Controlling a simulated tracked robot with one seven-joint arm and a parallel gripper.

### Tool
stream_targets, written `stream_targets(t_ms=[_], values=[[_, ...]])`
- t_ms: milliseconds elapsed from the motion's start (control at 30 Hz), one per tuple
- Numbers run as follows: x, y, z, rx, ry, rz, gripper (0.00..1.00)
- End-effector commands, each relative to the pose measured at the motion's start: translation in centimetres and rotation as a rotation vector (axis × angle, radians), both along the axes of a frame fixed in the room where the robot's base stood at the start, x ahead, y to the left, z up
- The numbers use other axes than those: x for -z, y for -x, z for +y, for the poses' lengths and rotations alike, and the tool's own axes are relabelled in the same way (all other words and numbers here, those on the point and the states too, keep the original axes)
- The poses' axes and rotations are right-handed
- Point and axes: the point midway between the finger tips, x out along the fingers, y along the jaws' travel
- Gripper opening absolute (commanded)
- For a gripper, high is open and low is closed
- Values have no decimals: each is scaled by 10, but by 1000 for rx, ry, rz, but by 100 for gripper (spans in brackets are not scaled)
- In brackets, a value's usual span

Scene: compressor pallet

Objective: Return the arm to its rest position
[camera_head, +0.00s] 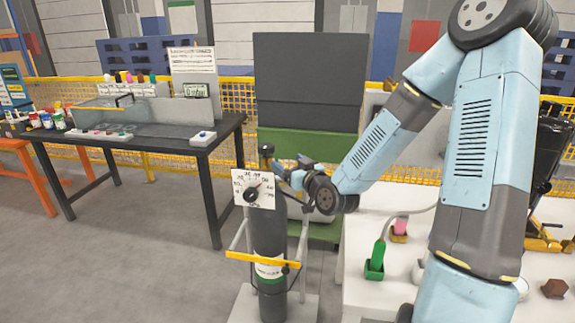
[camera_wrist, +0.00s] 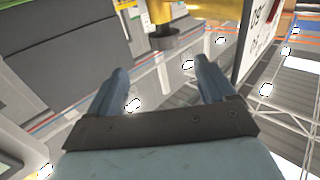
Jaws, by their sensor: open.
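My arm reaches from the right side of the head view, its bent links above the white work surface. My gripper (camera_head: 282,172) is at the arm's far end, close to the top of a dark gas cylinder (camera_head: 270,236). In the wrist view my gripper (camera_wrist: 162,68) has its two blue-grey fingers spread with nothing between them. A brass-yellow fitting with a dark round end (camera_wrist: 164,40) shows just beyond the fingertips. From these views I cannot tell whether a finger touches it.
A white dial plate (camera_head: 254,189) fronts the cylinder and appears beside my gripper in the wrist view (camera_wrist: 262,35). A yellow bar (camera_head: 262,259) crosses the cylinder. A green holder (camera_head: 375,262) stands on the white surface (camera_head: 358,225). A dark bench (camera_head: 160,138) stands left; open floor lies between.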

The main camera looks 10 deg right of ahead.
Motion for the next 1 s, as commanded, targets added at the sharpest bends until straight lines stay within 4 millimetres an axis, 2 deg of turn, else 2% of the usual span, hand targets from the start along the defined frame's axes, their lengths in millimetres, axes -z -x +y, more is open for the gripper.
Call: stream_targets(t_ms=[267,500,800,1000], values=[[1,1,5,-10,21,15,83],[8,2,5,-14,135,103,83],[13,12,-5,7,281,242,83],[8,24,-18,44,368,336,83]])
